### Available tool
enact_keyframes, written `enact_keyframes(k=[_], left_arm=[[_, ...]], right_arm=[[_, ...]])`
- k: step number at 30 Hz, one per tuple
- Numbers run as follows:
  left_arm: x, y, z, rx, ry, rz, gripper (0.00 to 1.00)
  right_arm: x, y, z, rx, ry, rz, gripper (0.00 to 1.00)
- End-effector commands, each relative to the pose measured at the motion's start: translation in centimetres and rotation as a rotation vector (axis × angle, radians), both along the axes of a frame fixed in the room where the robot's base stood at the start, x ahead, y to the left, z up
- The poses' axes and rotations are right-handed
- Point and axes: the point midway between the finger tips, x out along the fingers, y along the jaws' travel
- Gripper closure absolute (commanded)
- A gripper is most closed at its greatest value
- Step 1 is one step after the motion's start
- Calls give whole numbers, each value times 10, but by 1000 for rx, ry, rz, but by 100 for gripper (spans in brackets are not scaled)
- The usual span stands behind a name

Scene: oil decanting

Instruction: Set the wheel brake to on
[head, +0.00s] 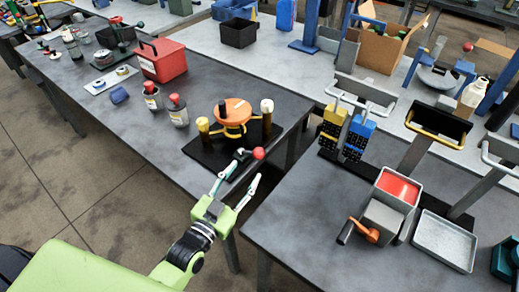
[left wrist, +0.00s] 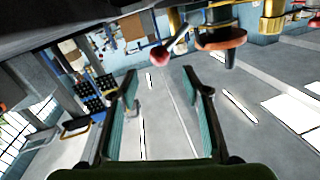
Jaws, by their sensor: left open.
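An orange handwheel (head: 236,110) sits on a yellow hub and brass-coloured posts over a black base plate (head: 205,152) near the table's front corner. A short grey lever with a red ball knob (head: 258,153), which looks like the wheel brake, sticks out at the plate's front edge. My left gripper (head: 246,168) is open just in front of the knob, its fingers pointing towards it. In the left wrist view the knob (left wrist: 160,57) shows beyond the open, empty fingers (left wrist: 160,88), apart from them. The wheel (left wrist: 222,39) is to its right. My right gripper is not in view.
Two grey bottles with red caps (head: 178,110) and a red box (head: 162,60) stand left of the wheel. A second table (head: 290,215) at the right holds a red-topped grey hopper with a crank (head: 380,218) and a tray (head: 445,240). A floor gap separates the tables.

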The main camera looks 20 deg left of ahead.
Motion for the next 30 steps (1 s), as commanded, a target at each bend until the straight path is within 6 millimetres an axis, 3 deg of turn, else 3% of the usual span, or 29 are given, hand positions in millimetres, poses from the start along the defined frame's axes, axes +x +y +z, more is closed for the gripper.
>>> enact_keyframes(k=[5,12,18,26,27,30], left_arm=[[41,-7,4,-1,-4,0,56],[80,-15,2,-1,-1,0,56],[93,-17,1,0,0,0,56],[95,-18,0,0,0,-1,56],[95,-18,1,0,0,0,59],[94,-18,1,0,0,-1,85]], right_arm=[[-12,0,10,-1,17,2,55],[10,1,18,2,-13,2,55],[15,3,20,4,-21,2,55],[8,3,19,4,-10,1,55],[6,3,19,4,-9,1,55],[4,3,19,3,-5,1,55]])
